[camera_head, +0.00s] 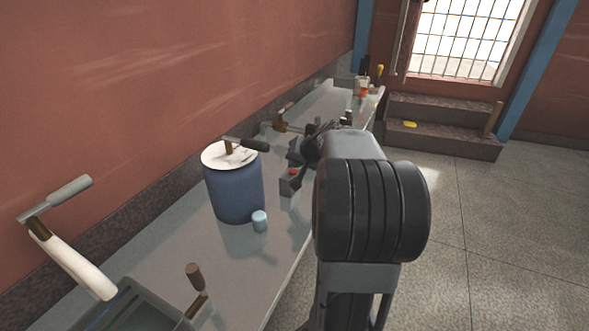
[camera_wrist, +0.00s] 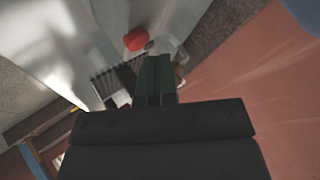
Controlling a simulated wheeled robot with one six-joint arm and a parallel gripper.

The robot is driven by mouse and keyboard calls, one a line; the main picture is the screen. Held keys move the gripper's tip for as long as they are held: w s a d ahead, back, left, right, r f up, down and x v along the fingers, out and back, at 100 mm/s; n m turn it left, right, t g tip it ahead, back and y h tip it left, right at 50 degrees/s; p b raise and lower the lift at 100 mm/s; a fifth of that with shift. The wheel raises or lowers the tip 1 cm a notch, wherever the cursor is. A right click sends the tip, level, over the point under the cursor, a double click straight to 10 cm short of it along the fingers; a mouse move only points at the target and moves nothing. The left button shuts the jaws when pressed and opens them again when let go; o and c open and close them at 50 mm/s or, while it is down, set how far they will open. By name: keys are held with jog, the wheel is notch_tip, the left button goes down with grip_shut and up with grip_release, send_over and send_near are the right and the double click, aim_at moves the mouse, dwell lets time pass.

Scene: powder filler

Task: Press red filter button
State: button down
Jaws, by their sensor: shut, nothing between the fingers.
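The red button (camera_head: 294,171) sits on top of a small grey box (camera_head: 289,184) on the bench, right of the blue drum. In the wrist view the red button (camera_wrist: 136,39) shows just beyond my fingertips and a little left of them. My gripper (camera_wrist: 156,62) is shut and empty, with its fingers together. In the head view my arm's large dark joint and grey link cover part of the area right of the box. I cannot tell whether the fingertips touch the button; a gap seems to show between them.
The bench (camera_head: 178,258) runs along the red wall. A blue drum (camera_head: 233,192) with a white lid stands left of the box, with a small light-blue cylinder (camera_head: 260,221) in front. A white-handled crank (camera_head: 75,262) is at near left. Steps (camera_head: 440,125) and open floor lie right.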

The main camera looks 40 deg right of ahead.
aim_at(296, 171)
jog(key=shift+r, duration=0.15)
jog(key=shift+r+p, duration=2.2)
jog(key=shift+r, duration=0.7)
jog(key=shift+s, duration=0.1)
